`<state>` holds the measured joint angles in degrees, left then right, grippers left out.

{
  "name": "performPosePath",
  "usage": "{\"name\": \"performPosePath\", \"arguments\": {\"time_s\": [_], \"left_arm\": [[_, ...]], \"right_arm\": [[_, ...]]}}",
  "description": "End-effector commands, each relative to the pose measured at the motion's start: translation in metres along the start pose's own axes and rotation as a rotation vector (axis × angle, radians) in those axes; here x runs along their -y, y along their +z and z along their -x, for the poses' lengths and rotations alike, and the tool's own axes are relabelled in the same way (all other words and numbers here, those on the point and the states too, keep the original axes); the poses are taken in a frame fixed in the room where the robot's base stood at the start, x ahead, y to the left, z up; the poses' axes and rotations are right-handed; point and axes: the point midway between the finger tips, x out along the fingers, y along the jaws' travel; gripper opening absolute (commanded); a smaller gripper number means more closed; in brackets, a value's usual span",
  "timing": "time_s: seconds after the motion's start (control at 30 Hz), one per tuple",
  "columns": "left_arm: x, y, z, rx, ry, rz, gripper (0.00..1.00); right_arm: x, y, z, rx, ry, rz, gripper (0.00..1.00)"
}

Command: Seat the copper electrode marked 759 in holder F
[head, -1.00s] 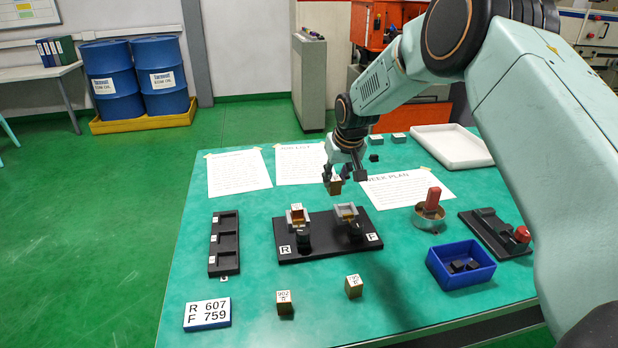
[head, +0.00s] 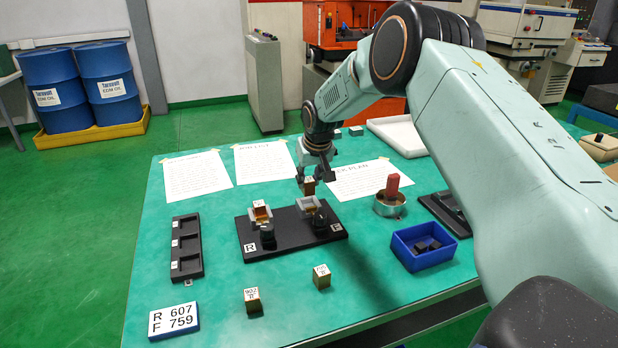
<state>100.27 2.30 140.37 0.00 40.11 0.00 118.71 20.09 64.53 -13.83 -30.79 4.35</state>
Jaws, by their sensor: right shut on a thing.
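My right gripper (head: 313,178) is shut on a small copper electrode (head: 308,188) with a pale top face. Its mark is too small to read. It is held just behind and above holder F (head: 308,206), a grey open cup on the right of a black base (head: 290,248). A gap between the electrode and the cup cannot be judged. Holder R (head: 259,216), on the left of the base, has a copper electrode in it. A sign (head: 174,320) reads R 607, F 759. My left gripper is out of view.
Two loose copper blocks, one marked 902 (head: 253,302) and another (head: 321,278), stand in front of the base. A black tray (head: 186,248) lies left. A blue bin (head: 424,246) and a round tin (head: 389,206) with a red block are right. Papers lie behind.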

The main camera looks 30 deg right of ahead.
Motion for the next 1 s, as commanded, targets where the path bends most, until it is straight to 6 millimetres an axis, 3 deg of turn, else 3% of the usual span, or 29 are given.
{"name": "performPosePath", "arguments": {"time_s": [0.4, 1.0], "left_arm": [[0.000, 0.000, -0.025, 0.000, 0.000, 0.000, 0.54], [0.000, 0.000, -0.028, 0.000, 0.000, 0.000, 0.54]], "right_arm": [[0.000, 0.009, -0.025, -0.003, 0.000, 0.000, 0.00], [0.000, 0.015, -0.038, -0.003, 0.000, 0.000, 0.00]]}}
